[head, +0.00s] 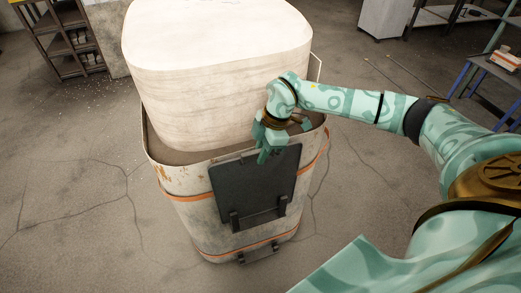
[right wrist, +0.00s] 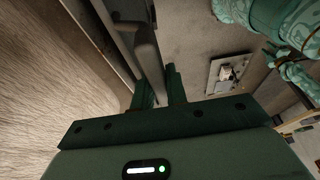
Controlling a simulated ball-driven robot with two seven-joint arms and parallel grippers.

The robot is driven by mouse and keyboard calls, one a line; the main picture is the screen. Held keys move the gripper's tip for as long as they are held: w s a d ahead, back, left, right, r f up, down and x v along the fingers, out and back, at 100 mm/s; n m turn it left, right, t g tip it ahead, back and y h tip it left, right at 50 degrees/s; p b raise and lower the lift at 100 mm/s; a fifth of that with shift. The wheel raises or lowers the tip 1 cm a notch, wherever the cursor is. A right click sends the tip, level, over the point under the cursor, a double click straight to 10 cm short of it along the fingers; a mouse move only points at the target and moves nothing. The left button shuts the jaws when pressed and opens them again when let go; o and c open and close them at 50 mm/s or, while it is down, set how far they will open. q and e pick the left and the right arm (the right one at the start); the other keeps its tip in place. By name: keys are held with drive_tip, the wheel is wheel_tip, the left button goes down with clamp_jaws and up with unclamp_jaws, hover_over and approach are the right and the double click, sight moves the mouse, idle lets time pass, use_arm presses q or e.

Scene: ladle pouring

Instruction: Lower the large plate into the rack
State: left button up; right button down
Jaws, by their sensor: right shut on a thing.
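The large dark plate (head: 254,184) stands nearly upright against the front of a tall pale bin. My right gripper (head: 266,152) is shut on its top edge, a little right of the middle. In the right wrist view, the plate (right wrist: 146,48) runs between the two fingers (right wrist: 160,92). The rack shows as two dark upright hooks on the bin's front, a left one (head: 235,221) and a right one (head: 282,209). The plate's lower edge is at these hooks; I cannot tell whether it rests on them.
The pale bin (head: 181,187) has orange bands and holds a big wood-grained block (head: 215,85) that rises high beside my right gripper. A smaller dark bracket (head: 258,253) sits low on the bin. Shelves (head: 68,40) stand back left. The cracked floor around the bin is clear.

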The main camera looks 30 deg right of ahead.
drive_tip(key=shift+f+b, duration=0.35)
drive_tip(key=shift+f, duration=0.2)
wheel_tip(320, 180, down, 3)
drive_tip(key=shift+w+b, duration=0.1)
drive_tip(key=shift+b, duration=0.2)
drive_tip(key=shift+f, duration=0.3)
idle(0.5)
drive_tip(key=c, duration=1.5)
unclamp_jaws()
drive_tip(key=shift+o, duration=0.9)
drive_tip(key=shift+a, duration=0.1)
drive_tip(key=p+v, duration=0.1)
drive_tip(key=v, duration=0.7)
drive_tip(key=p+v, duration=0.1)
drive_tip(key=v, duration=0.7)
drive_tip(key=shift+s+r+p, duration=0.1)
drive_tip(key=shift+s+p, duration=0.15)
drive_tip(key=shift+p, duration=0.1)
